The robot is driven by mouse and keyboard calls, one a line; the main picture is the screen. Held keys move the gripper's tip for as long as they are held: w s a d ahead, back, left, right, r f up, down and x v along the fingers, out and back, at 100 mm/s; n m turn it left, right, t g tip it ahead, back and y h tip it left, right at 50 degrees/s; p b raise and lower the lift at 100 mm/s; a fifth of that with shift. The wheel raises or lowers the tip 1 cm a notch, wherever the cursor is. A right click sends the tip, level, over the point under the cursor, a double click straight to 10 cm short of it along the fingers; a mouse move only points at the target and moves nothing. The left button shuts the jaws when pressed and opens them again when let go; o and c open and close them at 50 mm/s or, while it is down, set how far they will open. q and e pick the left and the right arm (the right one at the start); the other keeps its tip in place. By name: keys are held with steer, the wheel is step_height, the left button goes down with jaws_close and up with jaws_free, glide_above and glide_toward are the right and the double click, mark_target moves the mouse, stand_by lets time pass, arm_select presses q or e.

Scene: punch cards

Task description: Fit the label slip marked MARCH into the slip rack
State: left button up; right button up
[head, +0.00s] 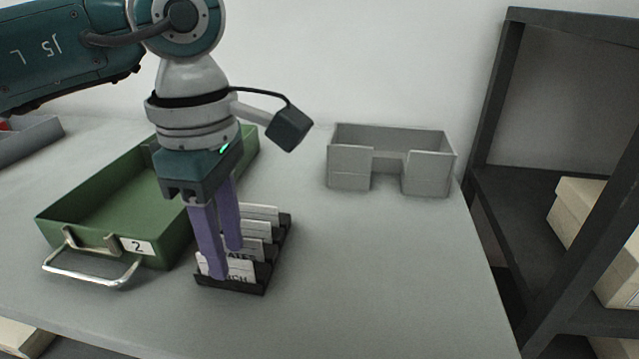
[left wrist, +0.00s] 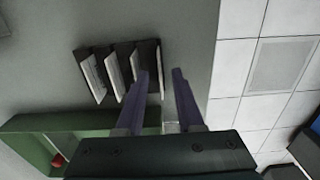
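The black slip rack (head: 275,252) stands on the table with several white label slips in its slots. The front slip (head: 240,270) shows letters ending in "CH"; a finger hides the rest. It appears seated in the front slot. My left gripper (head: 228,262) points down over the rack's front end. In the left wrist view its purple fingers (left wrist: 160,72) stand apart, with the end slip (left wrist: 161,86) between them and a gap on at least one side. Another slip behind (head: 243,251) shows part of a word. My right gripper is not in view.
A green drawer (head: 150,250) marked 2, with a metal handle, stands close left of the rack. A grey open-fronted bin (head: 348,172) is at the back right. A dark shelf (head: 500,180) with boxes stands right of the table. Table right of the rack is clear.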

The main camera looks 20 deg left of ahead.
arm_select(q)
steer(key=shift+r, duration=0.1)
step_height(320, 180, up, 10)
stand_by(0.4)
stand_by(0.5)
